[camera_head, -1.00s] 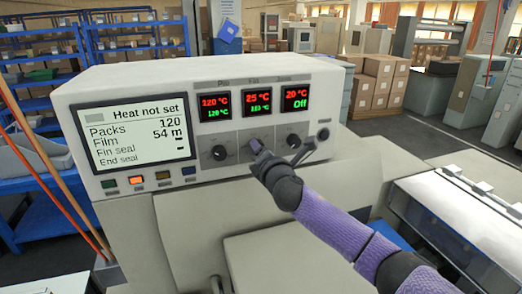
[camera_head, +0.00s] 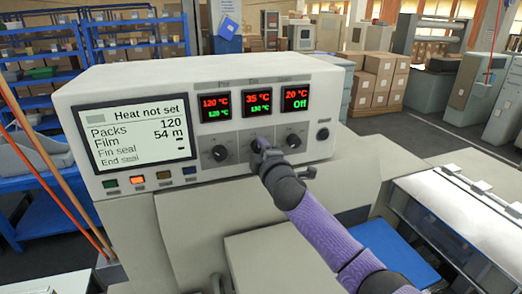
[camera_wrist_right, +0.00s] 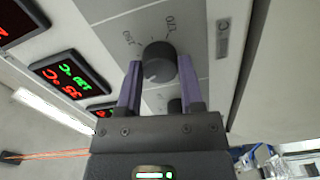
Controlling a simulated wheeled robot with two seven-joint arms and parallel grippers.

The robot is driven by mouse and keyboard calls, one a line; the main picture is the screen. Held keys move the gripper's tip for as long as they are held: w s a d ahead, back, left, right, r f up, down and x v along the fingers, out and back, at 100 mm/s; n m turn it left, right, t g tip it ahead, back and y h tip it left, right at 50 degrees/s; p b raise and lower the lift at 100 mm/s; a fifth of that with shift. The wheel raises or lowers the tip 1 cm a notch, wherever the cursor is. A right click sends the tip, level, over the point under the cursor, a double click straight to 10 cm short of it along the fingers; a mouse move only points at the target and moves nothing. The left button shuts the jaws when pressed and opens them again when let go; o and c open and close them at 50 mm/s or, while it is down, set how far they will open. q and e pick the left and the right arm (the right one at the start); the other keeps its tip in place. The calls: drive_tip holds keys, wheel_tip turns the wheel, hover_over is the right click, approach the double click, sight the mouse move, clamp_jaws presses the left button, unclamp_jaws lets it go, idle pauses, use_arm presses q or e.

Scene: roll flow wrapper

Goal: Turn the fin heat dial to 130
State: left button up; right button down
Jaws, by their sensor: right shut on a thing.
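The fin heat dial is the middle of three dark knobs on the control panel (camera_head: 170,158). My right gripper (camera_head: 259,147) covers most of it in the head view. In the right wrist view the dark round dial (camera_wrist_right: 158,62) sits between the two purple fingers, and the gripper is shut on it. The middle display (camera_head: 257,102) above it shows 35 °C in red and 130 °C in green. The same display (camera_wrist_right: 72,78) appears tilted in the right wrist view. My left gripper is not in view.
A left dial (camera_head: 219,153) and a right dial (camera_head: 293,140) flank the middle one closely. The large screen (camera_head: 134,133) reads "Heat not set". Coloured buttons (camera_head: 137,180) line the panel's lower left. A blue panel (camera_head: 385,250) lies below my right arm.

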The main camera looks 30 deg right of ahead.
drive_tip(key=shift+m, duration=0.6)
drive_tip(key=shift+c, duration=1.2)
unclamp_jaws()
drive_tip(key=v, duration=1)
drive_tip(key=shift+b, duration=0.45)
drive_tip(key=shift+d, duration=0.1)
drive_tip(key=shift+f, duration=0.1)
